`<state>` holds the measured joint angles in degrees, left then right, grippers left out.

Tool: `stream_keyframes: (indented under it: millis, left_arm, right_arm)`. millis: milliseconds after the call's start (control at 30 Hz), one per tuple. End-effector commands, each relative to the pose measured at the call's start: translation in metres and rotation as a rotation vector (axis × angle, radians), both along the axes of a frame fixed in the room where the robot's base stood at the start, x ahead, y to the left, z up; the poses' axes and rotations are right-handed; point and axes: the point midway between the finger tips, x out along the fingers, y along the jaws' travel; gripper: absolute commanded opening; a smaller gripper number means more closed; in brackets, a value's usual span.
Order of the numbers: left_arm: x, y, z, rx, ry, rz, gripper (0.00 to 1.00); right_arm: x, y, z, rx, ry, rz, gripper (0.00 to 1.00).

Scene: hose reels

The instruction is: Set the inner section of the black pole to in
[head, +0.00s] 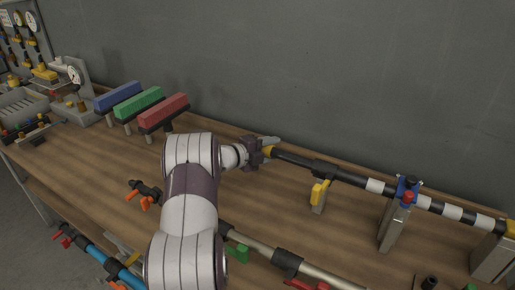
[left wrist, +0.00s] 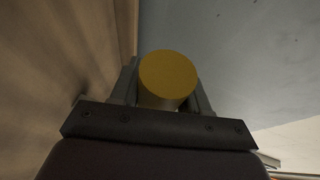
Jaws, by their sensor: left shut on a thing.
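The black pole (head: 345,176) runs from the middle of the head view down to the right edge, held above the bench on grey stands. A thinner black section (head: 296,158) comes out of its left end, with a yellow tip. A clamp with a yellow lever (head: 318,191) sits around the pole near that end. White bands mark the part to the right. My left gripper (head: 265,147) is at the yellow tip. In the left wrist view the round yellow end (left wrist: 168,78) lies between its fingers, which are shut on it. My right gripper is not in view.
A second, beige pole (head: 258,246) with green and red levers lies in front, and a blue pole (head: 94,250) is at lower left. Blue, green and red blocks (head: 140,100) stand behind on the left. A grey stand (head: 392,228) with blue and red knobs supports the black pole. The wall is close behind.

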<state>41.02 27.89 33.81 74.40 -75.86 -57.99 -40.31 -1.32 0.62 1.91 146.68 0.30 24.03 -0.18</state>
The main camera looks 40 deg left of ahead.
Motion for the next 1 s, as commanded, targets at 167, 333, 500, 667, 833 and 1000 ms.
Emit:
stream_keyframes:
  millis: [167,333,500,667,833,1000]
  left_arm:
    - [0.002,-0.025,-0.001,0.002,0.000,-0.002,0.00]
    - [0.002,-0.028,-0.001,0.000,0.001,-0.002,0.00]
    - [0.002,-0.028,-0.001,-0.001,0.002,-0.002,0.52]
    - [0.002,-0.027,-0.001,0.000,0.001,-0.002,0.67]
    - [0.002,-0.027,0.000,0.000,0.001,-0.001,0.67]
    - [-0.020,-0.019,0.005,0.001,0.000,0.003,0.67]
  right_arm:
    - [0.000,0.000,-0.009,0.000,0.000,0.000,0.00]
    - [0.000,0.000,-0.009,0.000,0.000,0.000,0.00]
    - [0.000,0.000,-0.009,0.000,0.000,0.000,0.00]
    - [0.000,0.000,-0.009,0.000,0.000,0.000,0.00]
    - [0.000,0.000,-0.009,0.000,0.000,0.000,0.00]
    - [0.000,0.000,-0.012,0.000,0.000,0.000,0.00]
